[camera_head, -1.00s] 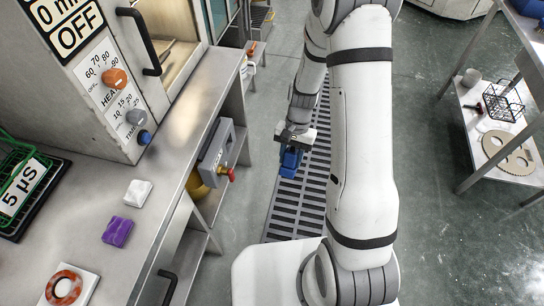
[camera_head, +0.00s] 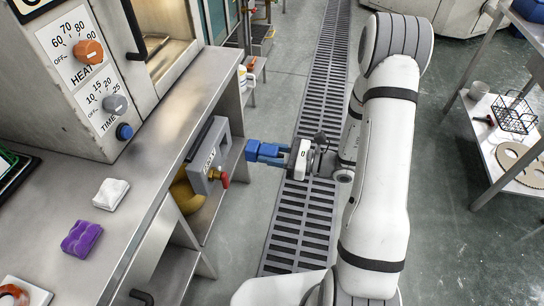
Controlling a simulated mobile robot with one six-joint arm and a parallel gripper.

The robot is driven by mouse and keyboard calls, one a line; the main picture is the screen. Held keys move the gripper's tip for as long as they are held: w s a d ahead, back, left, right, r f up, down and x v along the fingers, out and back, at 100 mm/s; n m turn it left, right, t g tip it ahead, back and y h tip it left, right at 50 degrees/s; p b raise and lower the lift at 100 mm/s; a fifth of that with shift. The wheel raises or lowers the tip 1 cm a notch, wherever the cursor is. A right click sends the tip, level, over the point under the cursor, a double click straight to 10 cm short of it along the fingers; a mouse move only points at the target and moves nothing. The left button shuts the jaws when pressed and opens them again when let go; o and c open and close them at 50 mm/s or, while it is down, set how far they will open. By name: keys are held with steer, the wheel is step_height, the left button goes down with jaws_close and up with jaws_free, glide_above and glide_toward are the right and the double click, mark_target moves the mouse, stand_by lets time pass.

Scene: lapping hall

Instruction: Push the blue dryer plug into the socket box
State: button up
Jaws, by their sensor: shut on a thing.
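The blue plug (camera_head: 262,151) is held level in my gripper (camera_head: 289,155), which is shut on it. The plug's free end points left, toward the bench. The grey socket box (camera_head: 209,158) is mounted at the bench's front side, below the top, with a red part on its lower right. A clear gap lies between the plug's tip and the box. The box's socket opening cannot be made out from this angle.
The steel bench top (camera_head: 160,140) overhangs beside the box. On it lie a white cloth (camera_head: 111,194) and a purple sponge (camera_head: 82,238). A yellow hose (camera_head: 187,196) hangs under the box. A floor grate (camera_head: 300,220) runs below my arm. A rack cart (camera_head: 503,150) stands right.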

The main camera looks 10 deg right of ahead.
mark_target(251, 149)
steer(key=shift+r, duration=0.1)
steer(key=shift+x, duration=2.85)
steer(key=shift+x, duration=2.05)
steer(key=o, duration=1.2)
steer(key=shift+d, duration=0.1)
steer(key=v, duration=0.7)
steer(key=shift+s+d+p, duration=0.15)
steer(key=shift+d+p, duration=0.2)
